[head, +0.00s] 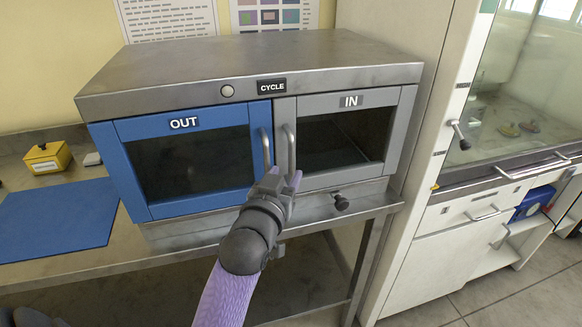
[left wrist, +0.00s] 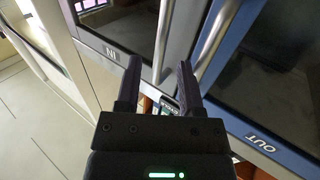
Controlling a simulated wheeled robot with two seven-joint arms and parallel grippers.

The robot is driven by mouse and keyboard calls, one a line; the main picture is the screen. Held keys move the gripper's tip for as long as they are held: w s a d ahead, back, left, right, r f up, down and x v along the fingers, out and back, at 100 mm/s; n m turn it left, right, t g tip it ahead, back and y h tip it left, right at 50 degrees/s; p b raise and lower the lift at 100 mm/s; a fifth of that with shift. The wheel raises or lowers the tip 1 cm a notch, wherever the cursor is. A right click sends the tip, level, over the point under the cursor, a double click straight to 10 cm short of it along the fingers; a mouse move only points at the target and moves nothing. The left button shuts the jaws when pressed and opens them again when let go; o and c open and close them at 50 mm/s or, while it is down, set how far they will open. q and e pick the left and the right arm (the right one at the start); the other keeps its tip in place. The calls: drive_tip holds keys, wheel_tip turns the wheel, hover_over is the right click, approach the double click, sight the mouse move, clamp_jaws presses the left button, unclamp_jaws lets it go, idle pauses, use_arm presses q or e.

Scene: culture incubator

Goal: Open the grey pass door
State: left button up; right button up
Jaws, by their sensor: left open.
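The grey pass door (head: 345,135), marked IN, is the right door of the steel cabinet and looks shut. Its upright grey bar handle (head: 287,145) is on its left edge. My left gripper (head: 285,178) is open at the lower end of this handle. In the left wrist view the grey handle (left wrist: 163,35) runs down between the two fingertips of my left gripper (left wrist: 158,68); I cannot tell how deep it sits or whether they touch. The right gripper is not in view.
The blue OUT door (head: 190,160) looks shut, its handle (head: 266,150) close beside the grey one. A black knob (head: 341,201) sits below the grey door. A fume hood (head: 450,170) stands to the right. A blue mat (head: 55,220) and a yellow box (head: 47,158) are at left.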

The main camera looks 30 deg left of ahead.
sight(290, 166)
use_arm(q)
drive_tip(key=shift+b+x, duration=0.45)
drive_tip(key=shift+x, duration=1.8)
clamp_jaws()
